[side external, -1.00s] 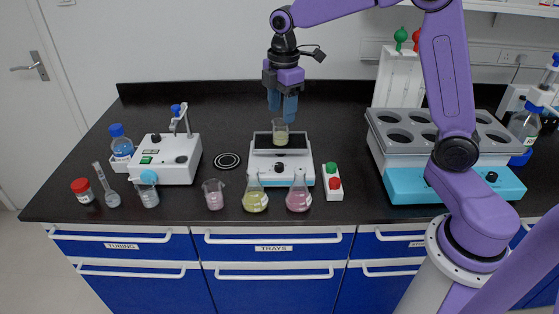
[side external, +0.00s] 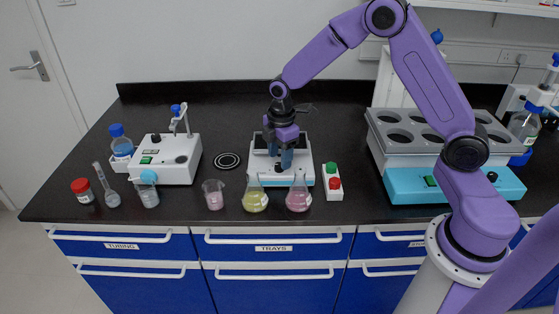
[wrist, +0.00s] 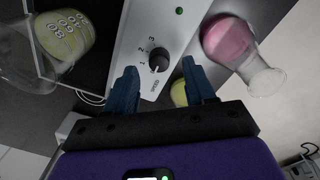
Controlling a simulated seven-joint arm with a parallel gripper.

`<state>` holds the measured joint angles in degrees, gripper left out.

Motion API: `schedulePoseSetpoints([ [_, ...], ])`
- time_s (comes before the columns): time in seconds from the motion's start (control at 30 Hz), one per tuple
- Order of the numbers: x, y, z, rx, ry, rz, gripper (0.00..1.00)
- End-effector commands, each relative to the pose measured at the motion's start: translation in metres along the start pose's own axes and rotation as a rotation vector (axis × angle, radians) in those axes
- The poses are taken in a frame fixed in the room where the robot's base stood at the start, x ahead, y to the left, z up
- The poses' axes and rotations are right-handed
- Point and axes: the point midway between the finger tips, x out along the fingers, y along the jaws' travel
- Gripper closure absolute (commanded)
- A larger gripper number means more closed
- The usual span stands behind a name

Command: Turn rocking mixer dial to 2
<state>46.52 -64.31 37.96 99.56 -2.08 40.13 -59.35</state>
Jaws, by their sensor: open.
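The rocking mixer (side external: 305,168) is a white box with a dark top tray in the side view. Its black speed dial (wrist: 159,57), with numbers around it, shows in the wrist view on a light panel; I cannot read its setting surely. A beaker of yellow-green liquid (wrist: 68,38) is on the mixer's tray.
A yellow flask (side external: 255,200) and a pink flask (side external: 298,198) stand close in front of the mixer. A button box (side external: 333,184) is at its right. A pink beaker (side external: 213,195) and a white device (side external: 165,160) are further left. A turquoise-and-grey bath (side external: 405,185) is at right.

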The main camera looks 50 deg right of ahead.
Motion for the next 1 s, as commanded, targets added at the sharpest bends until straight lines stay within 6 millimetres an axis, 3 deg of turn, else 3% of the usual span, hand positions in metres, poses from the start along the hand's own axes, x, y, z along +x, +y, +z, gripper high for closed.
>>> schedulePoseSetpoints([
  [0.2, 0.021, 0.000, 0.000, 0.000, 0.000, 0.000, 0.46],
  [0.57, 0.025, 0.000, 0.000, 0.000, 0.001, 0.001, 0.46],
  [0.73, 0.024, 0.000, 0.000, 0.000, 0.000, 0.001, 0.98],
  [1.0, 0.024, 0.000, 0.000, 0.013, 0.000, 0.001, 1.00],
])
